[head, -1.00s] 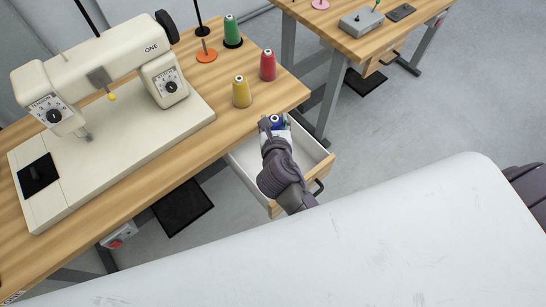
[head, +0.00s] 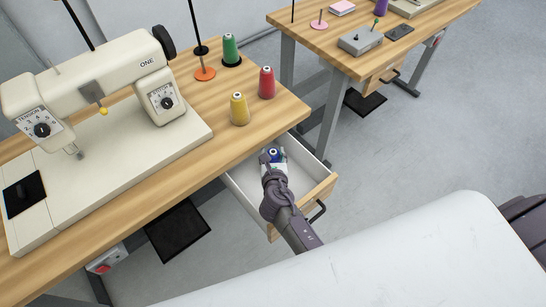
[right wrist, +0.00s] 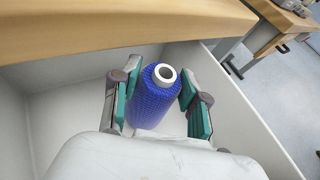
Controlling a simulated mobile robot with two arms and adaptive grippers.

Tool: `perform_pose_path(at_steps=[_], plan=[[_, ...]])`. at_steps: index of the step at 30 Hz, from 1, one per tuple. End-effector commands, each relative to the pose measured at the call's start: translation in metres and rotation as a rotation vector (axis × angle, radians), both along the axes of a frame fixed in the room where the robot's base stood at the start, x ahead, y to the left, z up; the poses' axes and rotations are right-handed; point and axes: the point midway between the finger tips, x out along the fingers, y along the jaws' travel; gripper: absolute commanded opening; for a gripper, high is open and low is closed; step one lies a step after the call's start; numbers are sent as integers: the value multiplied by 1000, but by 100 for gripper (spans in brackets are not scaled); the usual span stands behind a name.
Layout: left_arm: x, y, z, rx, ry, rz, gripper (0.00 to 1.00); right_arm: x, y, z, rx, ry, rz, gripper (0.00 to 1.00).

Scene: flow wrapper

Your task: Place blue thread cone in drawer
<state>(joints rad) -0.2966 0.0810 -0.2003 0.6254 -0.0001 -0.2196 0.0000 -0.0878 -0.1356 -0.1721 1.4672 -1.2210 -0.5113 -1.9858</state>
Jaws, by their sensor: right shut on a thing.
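The blue thread cone (head: 273,156) is between the fingers of my right gripper (head: 272,160), inside the open drawer (head: 318,191) under the near table's right end. In the right wrist view, the blue cone (right wrist: 154,98) stands roughly upright between the two teal-padded fingers of my right gripper (right wrist: 160,100), with the white drawer walls (right wrist: 72,122) around it. The gripper is shut on the cone. Whether the cone's base touches the drawer floor is hidden. My left gripper is not in view.
A yellow cone (head: 239,110), a red cone (head: 266,83) and a green cone (head: 230,50) stand on the wooden table (head: 190,160) beside the sewing machine (head: 100,110). The table edge overhangs the drawer's back. A second table (head: 350,66) stands at the upper right.

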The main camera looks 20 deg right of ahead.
Motion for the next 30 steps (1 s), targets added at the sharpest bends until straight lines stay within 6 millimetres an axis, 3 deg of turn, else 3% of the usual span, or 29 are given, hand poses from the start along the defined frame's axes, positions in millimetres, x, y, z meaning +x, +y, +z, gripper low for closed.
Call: perform_pose_path(at_steps=[1, 13, 14, 18, 30], plan=[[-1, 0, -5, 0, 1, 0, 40, -3, 1, -10, 2, 7, 0, 4], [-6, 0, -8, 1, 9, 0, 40, -3, 1, -14, 0, 6, 0, 4], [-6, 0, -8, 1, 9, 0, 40, -3, 1, -15, 0, 7, 0, 46], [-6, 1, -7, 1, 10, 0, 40, -3, 1, -14, 0, 7, 0, 69], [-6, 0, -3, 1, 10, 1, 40, -6, 1, -8, 2, 7, 0, 69]])
